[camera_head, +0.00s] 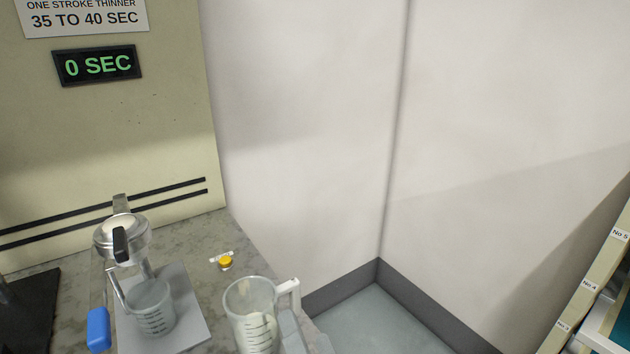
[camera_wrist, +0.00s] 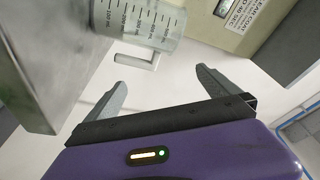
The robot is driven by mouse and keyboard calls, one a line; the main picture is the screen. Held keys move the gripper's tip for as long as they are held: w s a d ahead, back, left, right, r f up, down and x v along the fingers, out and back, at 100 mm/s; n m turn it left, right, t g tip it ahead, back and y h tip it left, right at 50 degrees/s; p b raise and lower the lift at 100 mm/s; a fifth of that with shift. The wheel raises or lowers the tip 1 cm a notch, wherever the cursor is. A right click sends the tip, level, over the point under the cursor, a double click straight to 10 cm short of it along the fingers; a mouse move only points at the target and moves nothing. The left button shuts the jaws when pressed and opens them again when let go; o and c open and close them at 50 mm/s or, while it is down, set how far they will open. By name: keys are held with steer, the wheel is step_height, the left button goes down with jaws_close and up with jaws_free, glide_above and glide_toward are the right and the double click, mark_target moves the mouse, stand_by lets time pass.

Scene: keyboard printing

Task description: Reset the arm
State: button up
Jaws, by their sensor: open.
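My gripper (camera_wrist: 161,80) is open in the wrist view, its two grey fingers spread with nothing between them. In the head view, a clear cup with a white handle (camera_head: 252,312) stands at the counter's front right edge. My gripper cannot be clearly made out in the head view.
On the counter (camera_head: 205,285) another graduated cup (camera_head: 150,308) stands on a grey plate under a metal-lidded device (camera_head: 122,240). A yellow-capped item (camera_head: 226,262) lies behind. A display (camera_head: 98,65) reads 0 SEC. A labelled rack (camera_head: 590,295) stands at right.

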steer(key=s+d+f+n+g+h, duration=0.1)
steer(key=s+d+f+n+h, duration=0.1)
steer(key=s+d, duration=0.4)
steer(key=s+d+f+n+g+h, duration=0.1)
steer(key=s+d, duration=0.6)
steer(key=s, duration=0.7)
steer(key=s+d+f+n+g+h, duration=0.1)
steer(key=s+d+f+n+h, duration=0.3)
steer(key=s, duration=0.6)
steer(key=d+f, duration=0.2)
steer(key=d, duration=0.1)
steer(key=shift+d+n+p, duration=0.25)
steer(key=shift+n+p, duration=0.05)
steer(key=shift+f, duration=0.1)
